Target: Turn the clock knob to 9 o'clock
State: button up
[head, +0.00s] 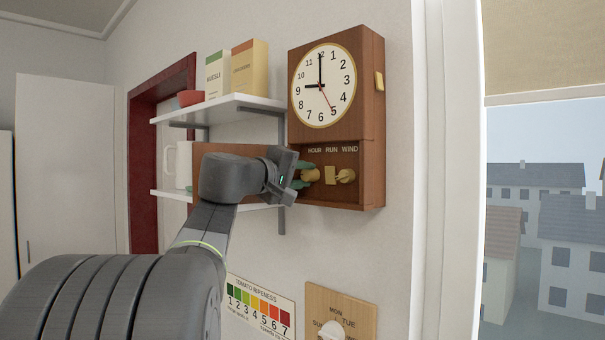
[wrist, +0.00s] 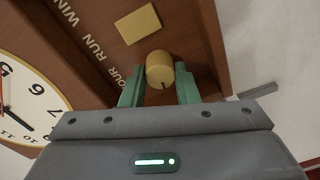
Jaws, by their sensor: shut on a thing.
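The wooden wall clock (head: 368,90) has a white dial (head: 313,98). Its short black hand points at 9, its long black hand at 12, and a thin red hand near 5. The brass knob (head: 312,175) sits under the HOUR label on the lower panel. My gripper (head: 304,174) is shut on this knob, one green finger on each side. In the wrist view the knob (wrist: 160,69) is between the two fingertips (wrist: 160,80), with a dark mark on its face. Part of the dial (wrist: 22,112) shows at the left there.
White shelves (head: 222,108) with boxes (head: 249,68) and a red bowl (head: 190,98) are at the left. A ripeness chart (head: 260,310) and a weekday dial (head: 342,310) hang below.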

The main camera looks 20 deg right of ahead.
jog(key=shift+n, duration=0.6)
jog(key=o, duration=1)
jog(key=shift+c, duration=0.2)
jog(key=b+v, duration=0.3)
jog(key=v, duration=1)
jog(key=shift+s+a+b, duration=0.2)
jog(key=shift+a+b, duration=0.1)
jog(key=shift+a, duration=0.05)
jog(key=shift+d+r, duration=0.1)
